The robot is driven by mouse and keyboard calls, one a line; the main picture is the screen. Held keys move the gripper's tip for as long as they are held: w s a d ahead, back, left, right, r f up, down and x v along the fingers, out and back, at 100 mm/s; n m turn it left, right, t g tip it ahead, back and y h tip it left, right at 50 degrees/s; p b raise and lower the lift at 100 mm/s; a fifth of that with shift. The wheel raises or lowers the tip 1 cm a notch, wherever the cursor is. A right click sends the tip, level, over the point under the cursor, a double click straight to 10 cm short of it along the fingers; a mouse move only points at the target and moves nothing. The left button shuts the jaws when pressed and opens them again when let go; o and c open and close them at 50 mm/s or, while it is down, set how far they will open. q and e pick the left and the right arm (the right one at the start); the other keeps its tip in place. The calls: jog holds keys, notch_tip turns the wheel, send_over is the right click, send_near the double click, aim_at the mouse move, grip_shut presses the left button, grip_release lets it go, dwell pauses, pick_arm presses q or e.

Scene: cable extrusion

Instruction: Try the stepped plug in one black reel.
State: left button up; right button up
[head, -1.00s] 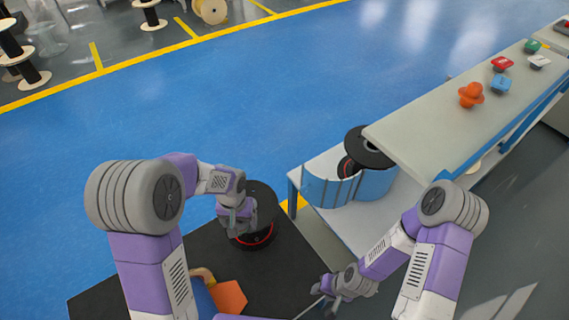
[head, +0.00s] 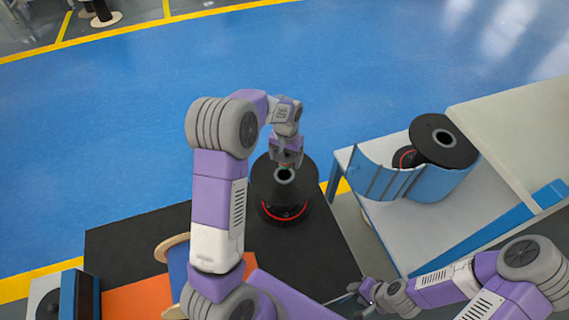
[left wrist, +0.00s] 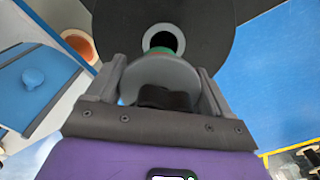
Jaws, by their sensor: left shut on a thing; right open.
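A black reel (head: 262,180) with a red ring low on its side stands upright on the black table top. Its grey-rimmed centre hole (head: 285,174) faces up. My left gripper (head: 287,160) is directly over the reel, near the hole. In the left wrist view it is shut on a plug (left wrist: 155,75) with a grey round part and a green part. The green part overlaps the near edge of the reel hole (left wrist: 165,36). The hole looks open and dark; I cannot tell the plug's height above it. My right gripper (head: 362,291) is open and empty by the table's right edge.
Another black reel (head: 443,135) lies tilted in a blue curved holder (head: 385,178) on a white table (head: 440,235) at right. An orange panel (head: 140,300) and a blue item are at the front left. Blue floor (head: 150,130) lies behind the table.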

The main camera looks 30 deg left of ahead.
aim_at(284, 166)
pick_arm(q)
jog(key=shift+w+a+f, duration=0.25)
jog(key=shift+a+f, duration=0.1)
jog(key=shift+a, duration=0.1)
jog(key=shift+f+b, duration=2.5)
jog(key=shift+f, duration=0.35)
jog(key=shift+s+p, duration=0.1)
jog(key=shift+p, duration=0.25)
jog(key=shift+f+b, duration=0.85)
jog(key=shift+f, duration=0.5)
jog(key=o, duration=1)
notch_tip(284, 166, up, 8)
jog(key=p, duration=0.3)
jog(key=shift+f, duration=0.15)
